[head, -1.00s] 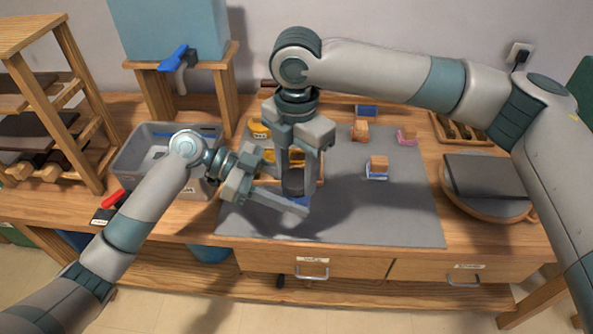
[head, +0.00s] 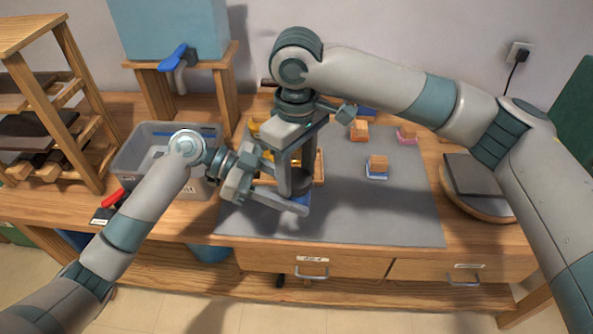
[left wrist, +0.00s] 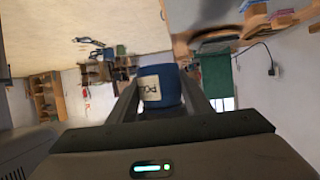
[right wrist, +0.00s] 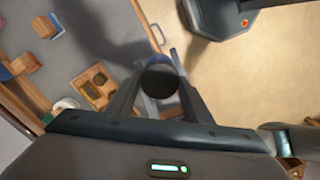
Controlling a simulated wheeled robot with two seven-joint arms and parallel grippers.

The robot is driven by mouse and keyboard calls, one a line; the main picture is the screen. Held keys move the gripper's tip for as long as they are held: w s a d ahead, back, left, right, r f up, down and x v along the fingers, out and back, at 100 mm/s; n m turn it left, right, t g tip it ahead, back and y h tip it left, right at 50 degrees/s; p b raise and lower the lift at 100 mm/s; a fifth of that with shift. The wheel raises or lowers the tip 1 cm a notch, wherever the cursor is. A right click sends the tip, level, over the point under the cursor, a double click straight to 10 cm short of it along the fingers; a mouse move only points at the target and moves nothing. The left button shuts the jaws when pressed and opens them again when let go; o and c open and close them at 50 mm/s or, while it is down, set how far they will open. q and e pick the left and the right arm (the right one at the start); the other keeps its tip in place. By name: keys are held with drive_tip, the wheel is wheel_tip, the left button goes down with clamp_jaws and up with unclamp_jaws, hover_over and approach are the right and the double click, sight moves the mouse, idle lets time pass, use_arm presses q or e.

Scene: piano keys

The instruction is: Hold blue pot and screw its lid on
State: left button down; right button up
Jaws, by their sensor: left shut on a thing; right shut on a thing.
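The blue pot (head: 301,200) is held low over the front of the grey mat by my left gripper (head: 291,201). In the left wrist view the blue pot (left wrist: 150,74) sits between the two fingers, its pale label partly readable. My right gripper (head: 297,184) points straight down from above and is shut on the dark round lid (head: 299,187). The lid (right wrist: 159,81) also shows end-on between the fingers in the right wrist view. The lid is directly above the pot, at its top; fingers hide the seam, so I cannot tell how far it is threaded.
Orange-topped blocks (head: 377,163) stand on the grey mat (head: 400,215) to the right. A grey bin (head: 130,160) is at the left, and a round board with a dark slab (head: 475,175) is at the right. A wooden tray (head: 319,168) is behind the grippers.

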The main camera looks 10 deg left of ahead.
drive_tip(key=m, duration=0.4)
drive_tip(key=shift+m, duration=0.3)
drive_tip(key=m, duration=0.5)
drive_tip(key=o, duration=1.2)
drive_tip(key=shift+r, duration=0.15)
drive_tip(key=shift+r, duration=2.15)
drive_tip(key=shift+c, duration=0.5)
